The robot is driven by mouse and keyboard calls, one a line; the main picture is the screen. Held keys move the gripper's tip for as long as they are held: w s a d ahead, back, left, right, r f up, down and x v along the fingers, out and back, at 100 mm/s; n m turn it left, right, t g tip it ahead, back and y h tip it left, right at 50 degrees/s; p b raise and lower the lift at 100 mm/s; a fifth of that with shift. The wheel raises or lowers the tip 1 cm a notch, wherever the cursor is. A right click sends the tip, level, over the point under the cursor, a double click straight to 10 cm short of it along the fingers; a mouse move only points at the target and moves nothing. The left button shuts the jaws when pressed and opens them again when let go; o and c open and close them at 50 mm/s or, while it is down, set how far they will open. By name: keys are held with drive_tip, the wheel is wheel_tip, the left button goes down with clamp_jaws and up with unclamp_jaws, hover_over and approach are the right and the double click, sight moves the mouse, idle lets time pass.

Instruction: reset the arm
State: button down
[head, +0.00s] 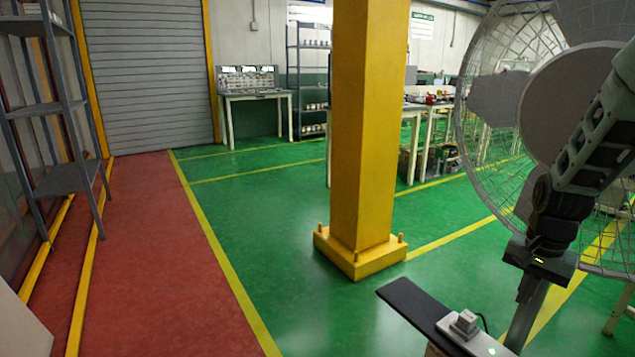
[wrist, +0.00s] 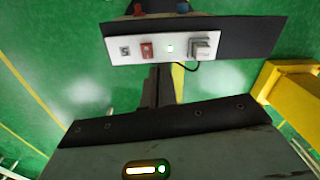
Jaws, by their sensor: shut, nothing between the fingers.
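My arm comes in from the right edge of the head view, bent, with its wrist pointing down. My gripper (head: 517,335) hangs at the lower right of the head view, beside a white socket strip (head: 480,338) on a narrow black board (head: 408,301). In the wrist view my gripper (wrist: 164,76) is shut and holds nothing. Beyond its tips in that view lies the same strip (wrist: 120,50), with a grey plug (wrist: 203,46), a red switch (wrist: 148,49) and a small green light. I cannot tell whether the fingertips touch the board.
A large caged fan (head: 500,100) stands at the right, behind my arm in the picture. A yellow pillar (head: 362,130) with a square base stands mid-view. Grey shelving (head: 68,180) is at the left. Workbenches (head: 254,96) stand at the back. Green floor left of the pillar is clear.

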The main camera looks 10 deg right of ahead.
drive_tip(key=s+a+r+n, duration=0.25)
drive_tip(key=a+n, duration=0.25)
drive_tip(key=a, duration=0.7)
drive_tip(key=s+a+r+n, duration=0.25)
drive_tip(key=a+n, duration=0.25)
drive_tip(key=a, duration=0.6)
drive_tip(key=s+a+r+n, duration=0.3)
drive_tip(key=s+a+n, duration=0.6)
drive_tip(key=s+a, duration=0.4)
wheel_tip(320, 180, up, 11)
drive_tip(key=d+p, duration=0.1)
drive_tip(key=p, duration=1)
drive_tip(key=shift+s+d+p, duration=0.35)
drive_tip(key=shift+s+p, duration=0.05)
drive_tip(key=c, duration=2.1)
unclamp_jaws()
drive_tip(key=shift+r+p, duration=0.3)
drive_tip(key=shift+r, duration=0.1)
drive_tip(key=o, duration=1)
drive_tip(key=shift+f, duration=0.1)
